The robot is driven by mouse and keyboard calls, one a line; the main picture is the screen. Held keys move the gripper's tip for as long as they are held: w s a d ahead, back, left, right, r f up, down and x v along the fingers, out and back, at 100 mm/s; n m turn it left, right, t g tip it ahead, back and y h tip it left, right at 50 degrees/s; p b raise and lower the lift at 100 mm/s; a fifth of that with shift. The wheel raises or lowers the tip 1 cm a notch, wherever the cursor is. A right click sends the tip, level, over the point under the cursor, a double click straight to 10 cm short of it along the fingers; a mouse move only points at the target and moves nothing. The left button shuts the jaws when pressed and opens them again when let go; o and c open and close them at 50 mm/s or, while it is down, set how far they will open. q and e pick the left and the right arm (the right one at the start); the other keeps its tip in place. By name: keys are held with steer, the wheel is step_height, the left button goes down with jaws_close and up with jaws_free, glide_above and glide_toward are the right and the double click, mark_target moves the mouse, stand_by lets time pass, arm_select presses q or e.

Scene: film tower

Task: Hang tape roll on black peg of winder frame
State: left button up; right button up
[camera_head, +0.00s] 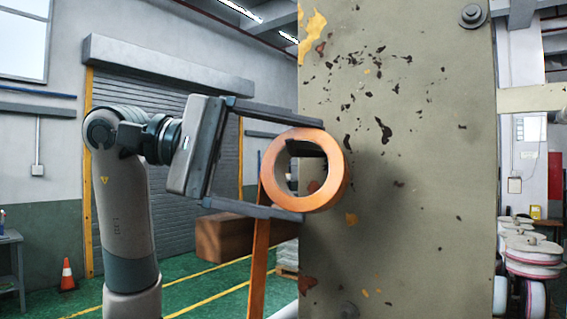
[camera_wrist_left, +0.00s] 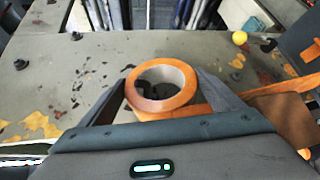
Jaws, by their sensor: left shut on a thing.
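The orange tape roll (camera_head: 336,178) is held edge-on between the two fingers of my left gripper (camera_head: 306,169), in front of the winder frame's chipped beige panel (camera_head: 425,215). A loose orange strip hangs from the roll. In the left wrist view, my left gripper (camera_wrist_left: 164,75) grips the roll (camera_wrist_left: 150,104) from both sides, with the panel (camera_wrist_left: 60,85) behind. A dark bar, perhaps the black peg (camera_head: 307,148), shows in the upper part of the roll's hole in the head view. I cannot tell whether it passes through the hole. My right gripper is not in view.
A brown box (camera_head: 222,236) is on the green floor behind the roll. An orange cone (camera_head: 67,275) is far left. White reels (camera_head: 534,250) are at the right.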

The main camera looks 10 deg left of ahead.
arm_select(q)
steer(key=shift+w+f, duration=0.15)
steer(key=shift+f, duration=0.1)
steer(key=shift+d, duration=0.1)
stand_by(0.5)
steer(key=o, duration=1)
steer(key=shift+f, duration=0.1)
steer(key=shift+a+b, duration=0.45)
steer(key=shift+b, duration=0.15)
steer(key=shift+r+b+v, duration=0.15)
steer(key=shift+b+v, duration=1)
steer(key=shift+v, duration=3.05)
steer(key=shift+r+b+v, duration=0.2)
steer(key=shift+b+v, duration=0.95)
steer(key=shift+v, duration=3)
